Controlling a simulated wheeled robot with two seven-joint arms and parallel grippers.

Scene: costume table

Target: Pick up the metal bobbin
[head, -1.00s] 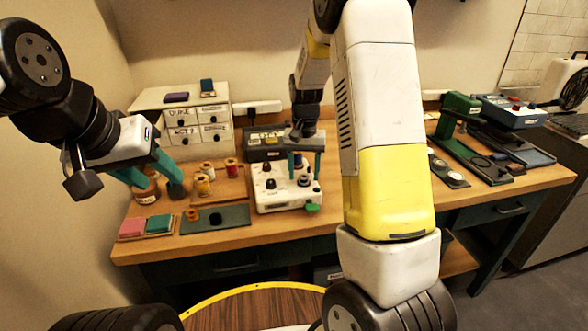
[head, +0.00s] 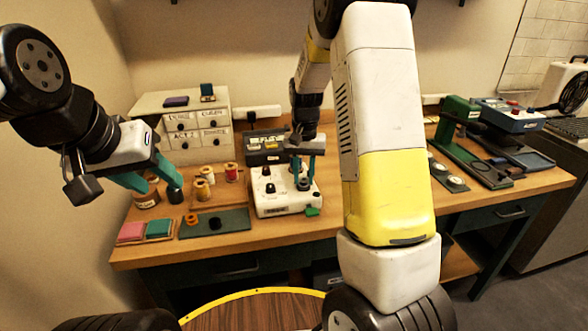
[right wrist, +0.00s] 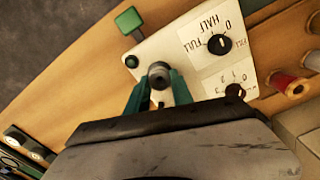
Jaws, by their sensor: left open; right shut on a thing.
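The metal bobbin (right wrist: 159,76) is a small grey cylinder with a dark hole in its top. In the head view the bobbin (head: 304,185) shows small and dark at the right side of the white control box (head: 272,207). My right gripper (right wrist: 158,92) points down from above, its teal fingers shut on the bobbin from both sides. Whether the bobbin still touches the box is hard to tell. My left gripper (head: 161,184) is open and empty above the left end of the table, near a brown jar (head: 147,198).
Thread spools (head: 204,180) stand left of the box, with a dark green mat (head: 226,223) and a pink and green pad tray (head: 133,233) in front. A drawer cabinet (head: 190,110) stands behind. A green machine (head: 458,120) stands at the right.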

